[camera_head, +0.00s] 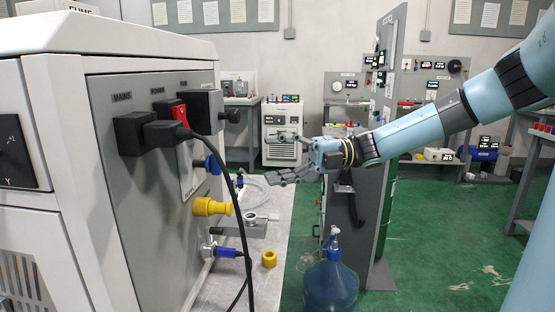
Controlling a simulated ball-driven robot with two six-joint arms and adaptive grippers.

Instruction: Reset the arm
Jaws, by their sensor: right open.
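My right arm reaches in from the right edge. Its right gripper (283,157) is open and empty, with its fingers pointing left toward the grey side panel of the machine (150,215). It hangs above the bench top (262,215), apart from the panel and its plugs. My left gripper is not in view.
The panel carries black plugs (133,133) with a hanging cable, a red switch (180,113), a yellow knob (211,207) and a blue-handled valve (228,252). A yellow ring (269,259) lies on the bench. A blue bottle (331,283) stands beside the bench. Green floor is open at right.

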